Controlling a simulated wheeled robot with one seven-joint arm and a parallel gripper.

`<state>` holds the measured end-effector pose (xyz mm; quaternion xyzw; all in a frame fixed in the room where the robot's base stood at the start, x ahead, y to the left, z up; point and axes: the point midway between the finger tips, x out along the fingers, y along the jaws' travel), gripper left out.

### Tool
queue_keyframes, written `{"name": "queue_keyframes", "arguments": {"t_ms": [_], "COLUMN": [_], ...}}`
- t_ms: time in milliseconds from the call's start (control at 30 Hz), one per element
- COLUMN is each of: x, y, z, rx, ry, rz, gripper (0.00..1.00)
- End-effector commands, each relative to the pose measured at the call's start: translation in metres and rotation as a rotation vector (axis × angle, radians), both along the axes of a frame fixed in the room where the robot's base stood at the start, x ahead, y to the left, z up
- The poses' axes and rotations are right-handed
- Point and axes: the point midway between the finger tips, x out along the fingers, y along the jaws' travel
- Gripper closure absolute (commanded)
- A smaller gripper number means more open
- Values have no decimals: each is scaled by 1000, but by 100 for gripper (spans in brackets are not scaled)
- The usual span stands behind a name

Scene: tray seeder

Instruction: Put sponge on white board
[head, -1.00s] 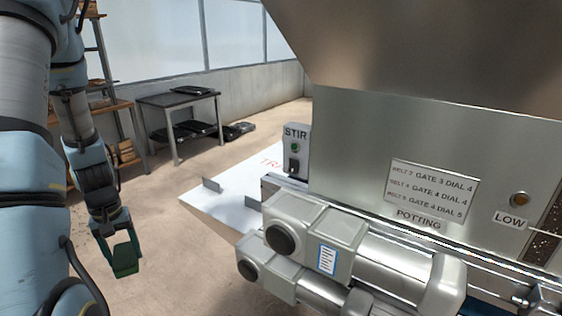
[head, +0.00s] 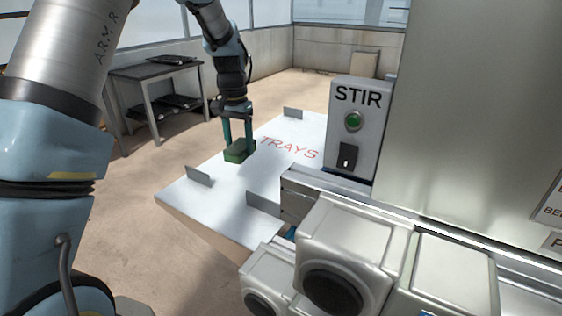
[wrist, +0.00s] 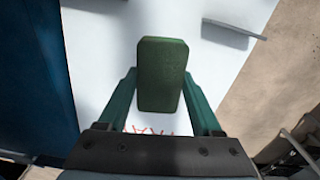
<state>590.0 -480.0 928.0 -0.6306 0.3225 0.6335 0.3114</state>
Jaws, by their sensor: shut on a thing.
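The green sponge (head: 239,151) is a block between the fingers of my gripper (head: 238,139). In the wrist view the sponge (wrist: 162,75) sits between the two green fingertips, and my gripper (wrist: 160,97) is shut on it. The white board (head: 225,192) is a flat surface marked TRAYS in red. The sponge is over the board, left of the lettering. I cannot tell whether its underside touches the board. The board also fills most of the middle of the wrist view (wrist: 100,45).
Small upright metal tabs (head: 198,176) stand on the board's edges, another (head: 293,113) at the far side. The grey STIR box (head: 357,125) and metal machine (head: 455,120) stand to the right. A dark table (head: 157,72) is behind. The board's middle is clear.

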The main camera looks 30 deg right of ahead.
Motion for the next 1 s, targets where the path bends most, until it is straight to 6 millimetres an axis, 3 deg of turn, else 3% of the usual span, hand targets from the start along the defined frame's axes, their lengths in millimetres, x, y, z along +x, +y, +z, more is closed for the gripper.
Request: {"name": "queue_keyframes", "arguments": {"t_ms": [33, 100, 233, 533, 1000], "x": [-8, -16, -25, -27, -26], "y": [-19, -34, -49, -51, -51], "z": [0, 5, 9, -38, -86], "rx": [1, 5, 12, 15, 13], "ry": [-6, -8, -9, -7, -9], "rz": [-46, -89, -132, -137, -136], "gripper": [86, 86, 86, 86, 86]}}
